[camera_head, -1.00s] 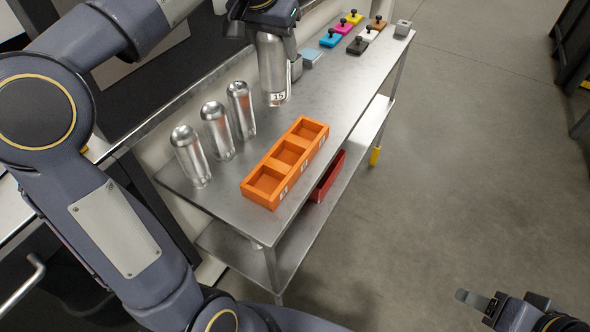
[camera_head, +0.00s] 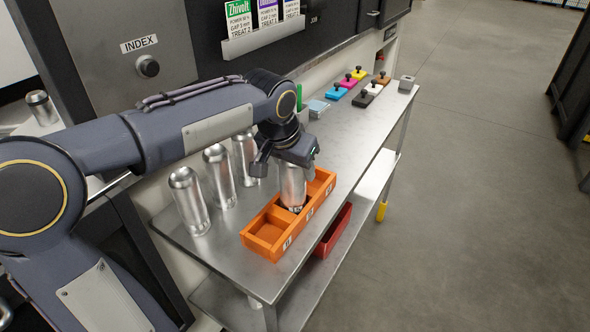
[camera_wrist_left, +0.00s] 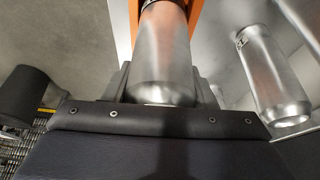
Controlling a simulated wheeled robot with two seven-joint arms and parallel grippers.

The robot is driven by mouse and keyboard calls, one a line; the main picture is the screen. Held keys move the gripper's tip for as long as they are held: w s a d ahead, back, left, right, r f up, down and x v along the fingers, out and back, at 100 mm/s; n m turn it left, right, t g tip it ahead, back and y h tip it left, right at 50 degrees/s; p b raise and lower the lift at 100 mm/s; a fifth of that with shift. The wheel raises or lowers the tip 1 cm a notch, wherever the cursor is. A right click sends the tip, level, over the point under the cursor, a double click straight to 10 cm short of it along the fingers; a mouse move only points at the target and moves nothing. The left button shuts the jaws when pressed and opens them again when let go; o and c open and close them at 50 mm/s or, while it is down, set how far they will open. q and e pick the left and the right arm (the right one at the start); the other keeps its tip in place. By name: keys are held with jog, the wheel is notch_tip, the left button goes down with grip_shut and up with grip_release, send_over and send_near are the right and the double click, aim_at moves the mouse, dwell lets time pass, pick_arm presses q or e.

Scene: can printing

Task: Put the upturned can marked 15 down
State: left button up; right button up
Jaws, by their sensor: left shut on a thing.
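The silver can (camera_head: 292,184) is in my left gripper (camera_head: 296,160), which is shut on it. The can is upright, with its lower end at the middle compartment of the orange tray (camera_head: 262,243); I cannot tell whether it touches the tray floor. Its marking is partly hidden at the bottom. In the left wrist view the can (camera_wrist_left: 163,58) sits between the fingers, with the orange tray (camera_wrist_left: 196,22) behind it. The near compartment of the tray is empty; the far one is partly hidden by the can and gripper. My right gripper is not in view.
Several silver cans (camera_head: 189,201) stand in a row left of the tray on the metal table (camera_head: 226,262). A red bin (camera_head: 333,231) is on the lower shelf.

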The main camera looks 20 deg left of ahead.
pick_arm(q)
jog(key=shift+f, duration=0.25)
jog(key=shift+f, duration=0.2)
jog(key=o, duration=0.9)
jog(key=shift+o, duration=0.2)
jog(key=shift+r, duration=0.1)
